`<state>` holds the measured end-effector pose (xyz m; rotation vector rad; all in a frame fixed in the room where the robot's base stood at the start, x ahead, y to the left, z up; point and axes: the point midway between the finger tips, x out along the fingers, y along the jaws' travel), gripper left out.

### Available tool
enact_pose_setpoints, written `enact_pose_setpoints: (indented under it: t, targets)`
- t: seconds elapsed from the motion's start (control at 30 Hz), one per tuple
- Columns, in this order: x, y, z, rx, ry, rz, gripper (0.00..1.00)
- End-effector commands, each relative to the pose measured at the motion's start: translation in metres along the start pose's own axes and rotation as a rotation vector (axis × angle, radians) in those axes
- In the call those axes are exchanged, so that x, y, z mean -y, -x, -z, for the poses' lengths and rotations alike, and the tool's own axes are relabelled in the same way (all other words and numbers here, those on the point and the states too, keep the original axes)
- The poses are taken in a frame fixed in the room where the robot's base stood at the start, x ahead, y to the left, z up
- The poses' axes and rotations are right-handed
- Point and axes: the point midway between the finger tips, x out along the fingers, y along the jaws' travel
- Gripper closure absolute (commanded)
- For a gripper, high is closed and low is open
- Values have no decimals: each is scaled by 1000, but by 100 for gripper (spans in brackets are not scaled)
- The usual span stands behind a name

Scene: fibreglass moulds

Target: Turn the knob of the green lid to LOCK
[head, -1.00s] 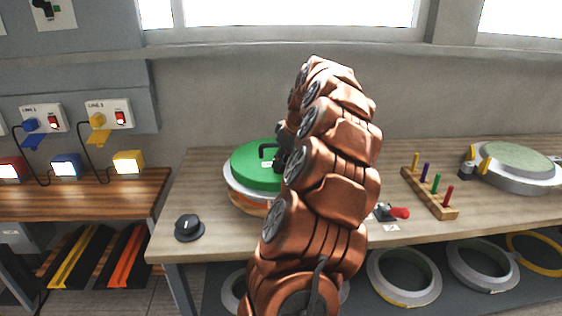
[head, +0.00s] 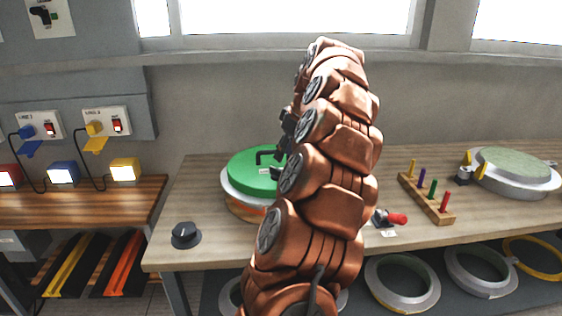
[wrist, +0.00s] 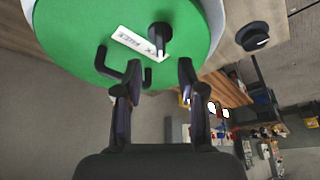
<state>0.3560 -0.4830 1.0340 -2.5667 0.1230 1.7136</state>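The green lid (head: 250,172) sits on a round mould at the left of the workbench; it also fills the top of the wrist view (wrist: 75,30). In the wrist view a black knob (wrist: 159,38) stands on the lid beside a white label (wrist: 138,43) whose lettering I cannot read surely. A black bent handle (wrist: 106,66) is left of the knob, partly behind my left finger. My gripper (wrist: 160,66) is open and empty, its fingers apart from the knob. In the head view my arm hides the lid's right part and the knob.
A black dial (head: 185,234) sits on the bench, front left. On the right are a peg rack (head: 428,200), a red-handled clamp (head: 392,218) and a pale round mould (head: 515,172). Rings lie on the shelf below. Bench space between lid and dial is clear.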

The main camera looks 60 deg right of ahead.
Motion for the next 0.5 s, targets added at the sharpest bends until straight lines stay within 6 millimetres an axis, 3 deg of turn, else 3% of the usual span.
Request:
enact_pose_setpoints:
  t: [0.2, 0.5]
  targets:
    - [-1, 29, 1, -2, 0, -3, 60]
    - [0, 48, 0, -1, 0, -1, 60]
